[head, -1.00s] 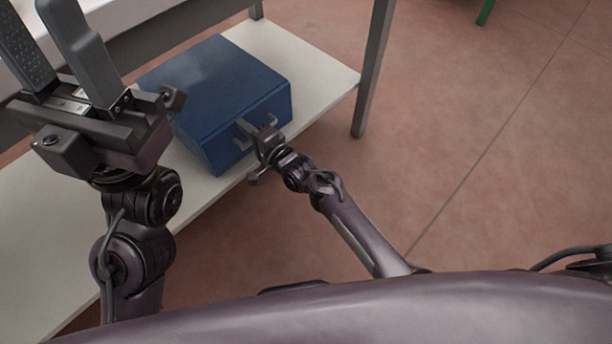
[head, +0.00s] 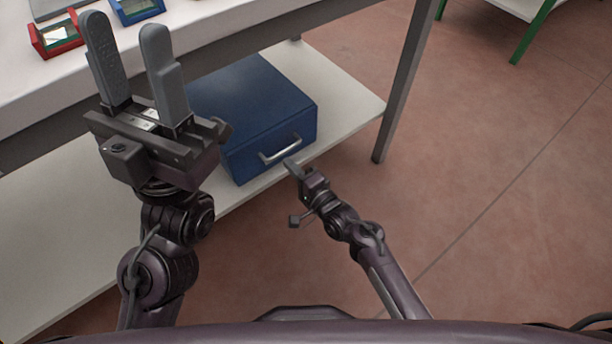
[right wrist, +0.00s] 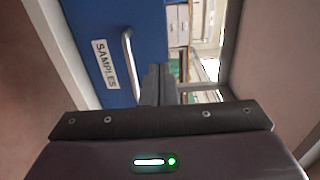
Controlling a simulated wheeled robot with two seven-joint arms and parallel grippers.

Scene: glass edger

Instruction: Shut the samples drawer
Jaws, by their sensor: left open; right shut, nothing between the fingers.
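The blue samples cabinet (head: 250,95) sits on the lower shelf of the bench in the head view. Its drawer front (head: 250,166) carries a silver handle (head: 281,149) and looks flush with the cabinet body; no gap shows. In the right wrist view the blue front (right wrist: 140,18) bears a white SAMPLES label (right wrist: 104,63) beside the handle (right wrist: 130,65). My right gripper (head: 290,163) is shut and empty, its fingertips (right wrist: 160,70) just in front of the handle side, seemingly apart from it. My left gripper (head: 127,28) is open, raised and empty, left of the cabinet.
The white bench top (head: 240,30) overhangs the cabinet and holds a red tray (head: 55,37) and a blue tray (head: 135,10). A grey bench leg (head: 405,85) stands right of the shelf (head: 350,95). The reddish floor at right is open.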

